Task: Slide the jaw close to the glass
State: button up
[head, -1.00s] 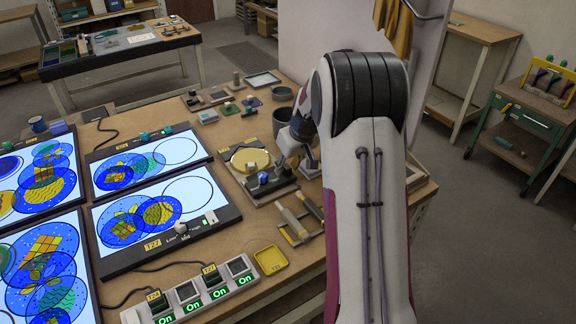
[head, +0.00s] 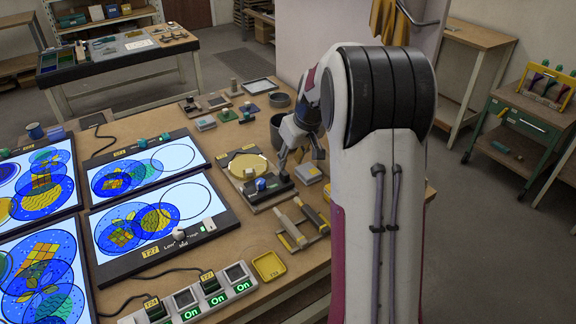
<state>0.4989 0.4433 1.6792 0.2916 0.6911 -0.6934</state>
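A round yellow glass (head: 247,163) lies on a flat fixture on the workbench, in the head view. A dark jaw (head: 277,183) with a blue knob (head: 260,184) sits at the fixture's near side, close to the glass. Whether the jaw touches the glass I cannot tell. My gripper (head: 301,162) is just to the right of the glass and above and behind the jaw, pointing down. Its fingers look spread, with nothing seen between them. My arm hides part of the bench on the right.
A wooden clamp-like tool (head: 302,228) and a yellow tray (head: 269,265) lie in front of the fixture. Light panels (head: 155,220) fill the left, and a switch strip (head: 200,300) is at the front. Dark cups (head: 280,99) and small blocks stand behind.

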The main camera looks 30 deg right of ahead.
jog(key=v, duration=0.5)
jog(key=shift+f+m, duration=0.1)
jog(key=shift+m, duration=0.2)
dwell(0.5)
jog(key=s+a+r, duration=0.3)
jog(key=s+a, duration=0.9)
jog(key=s, duration=0.3)
jog(key=s+a+r+t, duration=0.1)
jog(key=s+a+r, duration=0.2)
jog(key=s+a, duration=0.9)
jog(key=s, duration=0.3)
jog(key=shift+s+a, duration=0.2)
jog(key=shift+s, duration=0.15)
